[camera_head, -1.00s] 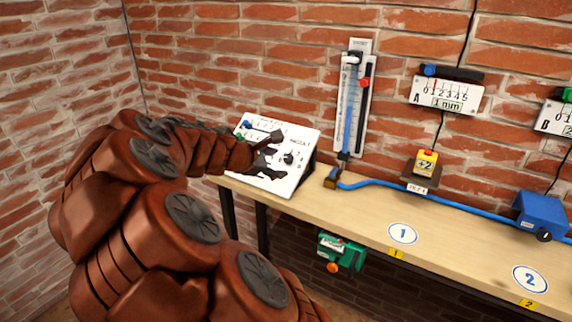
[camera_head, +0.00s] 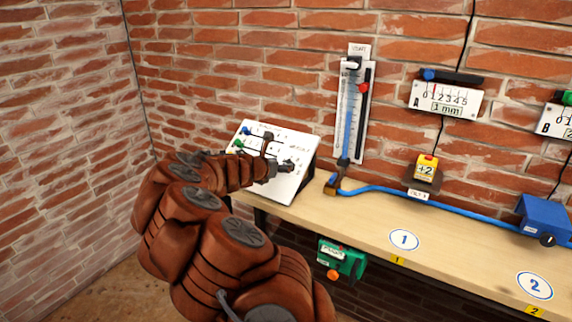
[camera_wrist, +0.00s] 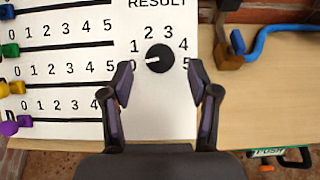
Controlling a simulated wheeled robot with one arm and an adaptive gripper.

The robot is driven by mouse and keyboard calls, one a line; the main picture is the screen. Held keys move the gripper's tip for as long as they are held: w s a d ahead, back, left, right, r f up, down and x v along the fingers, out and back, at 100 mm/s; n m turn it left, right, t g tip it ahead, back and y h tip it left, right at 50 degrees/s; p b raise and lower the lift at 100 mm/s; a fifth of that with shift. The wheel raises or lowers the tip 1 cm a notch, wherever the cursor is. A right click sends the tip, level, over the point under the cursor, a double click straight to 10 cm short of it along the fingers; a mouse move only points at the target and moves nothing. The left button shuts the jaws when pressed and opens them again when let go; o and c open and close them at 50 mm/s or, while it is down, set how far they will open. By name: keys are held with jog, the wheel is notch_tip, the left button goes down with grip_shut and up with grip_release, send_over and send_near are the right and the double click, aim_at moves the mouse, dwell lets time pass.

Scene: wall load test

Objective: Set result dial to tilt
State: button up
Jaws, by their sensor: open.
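The result dial (camera_wrist: 160,58) is a round black knob on a white panel (camera_wrist: 185,120), under the word RESULT and ringed by the numbers 0 to 5. Its white mark points left, toward 0 or between 0 and 1. My gripper (camera_wrist: 160,82) is open, with one finger on each side just below the dial. Whether either finger touches it cannot be told. In the head view my gripper (camera_head: 279,152) is over the right part of the sloped panel (camera_head: 283,187) and hides most of the dial.
Coloured sliders on numbered rows, such as a green one (camera_wrist: 10,50), line the panel's left. A blue hose (camera_head: 400,188) runs along the wooden bench (camera_head: 365,215) from a vertical wall gauge (camera_head: 353,110). A green box (camera_head: 341,257) hangs below the bench front.

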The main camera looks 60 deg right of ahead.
jog(key=shift+x, duration=1.75)
jog(key=shift+f, duration=0.1)
jog(key=shift+c, duration=0.4)
jog(key=c, duration=1)
jog(key=shift+c, duration=0.2)
